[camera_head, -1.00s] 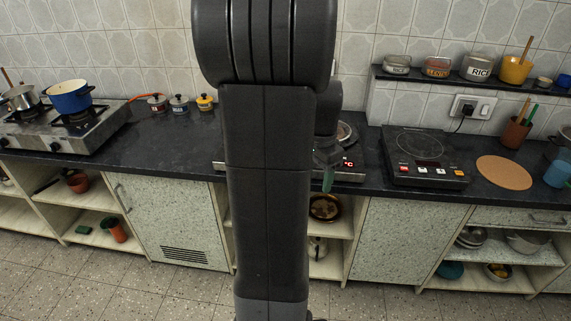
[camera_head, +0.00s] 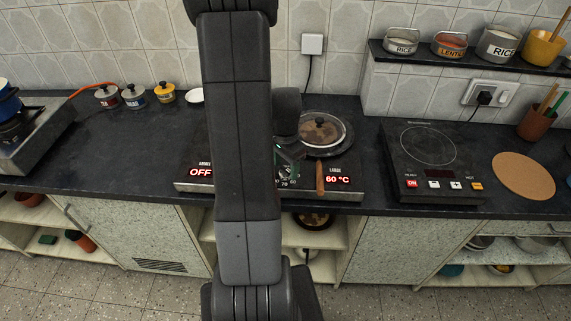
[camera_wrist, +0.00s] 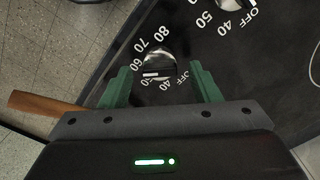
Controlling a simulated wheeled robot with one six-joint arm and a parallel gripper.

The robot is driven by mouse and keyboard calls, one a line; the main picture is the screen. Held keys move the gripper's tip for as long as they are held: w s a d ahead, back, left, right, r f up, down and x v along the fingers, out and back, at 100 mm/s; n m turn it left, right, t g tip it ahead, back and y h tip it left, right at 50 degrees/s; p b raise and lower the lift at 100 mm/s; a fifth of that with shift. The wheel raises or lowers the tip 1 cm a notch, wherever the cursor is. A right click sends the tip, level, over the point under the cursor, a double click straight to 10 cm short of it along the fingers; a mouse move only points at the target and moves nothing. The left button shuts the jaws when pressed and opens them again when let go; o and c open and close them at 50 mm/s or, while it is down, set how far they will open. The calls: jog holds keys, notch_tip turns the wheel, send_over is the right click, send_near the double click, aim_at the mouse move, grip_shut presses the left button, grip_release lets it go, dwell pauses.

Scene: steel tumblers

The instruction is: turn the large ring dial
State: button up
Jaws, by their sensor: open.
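The large ring dial is a round metal knob (camera_wrist: 160,64) with a white mark, ringed by white numbers and OFF, in the wrist view. The mark points toward the 50–60 side. In the head view the dial (camera_head: 286,172) is mostly hidden by my arm and gripper. My gripper (camera_head: 290,152) is open above the hob's front panel. In the wrist view its green fingers (camera_wrist: 159,76) stand on either side of the knob, with gaps visible. The LARGE display (camera_head: 338,180) reads 60 °C; the other display (camera_head: 200,172) reads OFF.
A second dial (camera_wrist: 232,4) sits at the top of the wrist view. A lidded pan (camera_head: 322,130) is on the hob, its wooden handle (camera_head: 320,180) jutting forward right of my gripper. A black induction plate (camera_head: 430,160) stands to the right.

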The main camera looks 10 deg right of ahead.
jog(key=shift+f, duration=0.1)
jog(key=c, duration=1)
